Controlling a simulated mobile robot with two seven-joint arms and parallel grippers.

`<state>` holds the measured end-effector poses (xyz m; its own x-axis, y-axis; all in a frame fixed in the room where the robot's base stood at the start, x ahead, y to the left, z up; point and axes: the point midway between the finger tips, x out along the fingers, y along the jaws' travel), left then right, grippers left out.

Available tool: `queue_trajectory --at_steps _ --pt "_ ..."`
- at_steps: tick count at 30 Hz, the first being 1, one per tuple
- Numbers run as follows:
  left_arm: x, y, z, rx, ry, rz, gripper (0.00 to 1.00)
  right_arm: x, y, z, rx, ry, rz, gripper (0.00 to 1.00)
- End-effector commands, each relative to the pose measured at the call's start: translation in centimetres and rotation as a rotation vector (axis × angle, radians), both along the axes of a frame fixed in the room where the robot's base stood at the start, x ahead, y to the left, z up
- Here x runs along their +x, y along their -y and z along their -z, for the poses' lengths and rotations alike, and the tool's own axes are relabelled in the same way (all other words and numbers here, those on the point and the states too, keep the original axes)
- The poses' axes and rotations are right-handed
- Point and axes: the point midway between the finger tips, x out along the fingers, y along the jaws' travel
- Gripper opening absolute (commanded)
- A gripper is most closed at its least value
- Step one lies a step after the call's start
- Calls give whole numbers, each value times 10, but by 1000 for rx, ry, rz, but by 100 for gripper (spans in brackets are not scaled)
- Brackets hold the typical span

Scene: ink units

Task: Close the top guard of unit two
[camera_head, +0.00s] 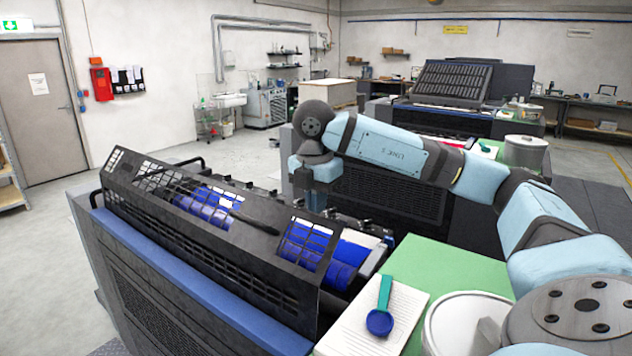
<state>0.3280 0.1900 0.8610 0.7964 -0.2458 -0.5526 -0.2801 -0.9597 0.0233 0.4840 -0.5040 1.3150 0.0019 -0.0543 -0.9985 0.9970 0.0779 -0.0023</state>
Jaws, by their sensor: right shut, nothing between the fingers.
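The nearest ink unit has a long black guard (232,241) with grid windows, tilted up along its near side. Blue rollers (345,262) show through the windows and uncovered beyond its right end. No unit number is readable. My right arm reaches in from the right. My right gripper (315,205) points down beyond the guard, over the unit's far side, apart from the guard as far as I can see. It is shut and empty, its fingertips small and dark. Farther back, another unit has a raised black slatted guard (452,81). My left gripper is not in view.
A green top (455,270) at the near unit's right end holds a paper pad (345,335), a blue-green scoop (380,321) and a white bucket (460,325). A dark vented panel (385,198) stands behind my right gripper. Open floor lies left.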

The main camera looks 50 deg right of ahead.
Motion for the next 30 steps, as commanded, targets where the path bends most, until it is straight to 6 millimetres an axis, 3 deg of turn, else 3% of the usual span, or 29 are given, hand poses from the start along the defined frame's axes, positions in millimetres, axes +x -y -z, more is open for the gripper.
queue_trajectory --at_steps 9,24,30 --pt "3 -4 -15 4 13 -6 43 2 26 31 0 -1 1 0" --pt "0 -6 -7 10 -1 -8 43 2 30 35 4 1 1 0" --pt "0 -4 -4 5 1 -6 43 3 42 41 42 -4 3 0"
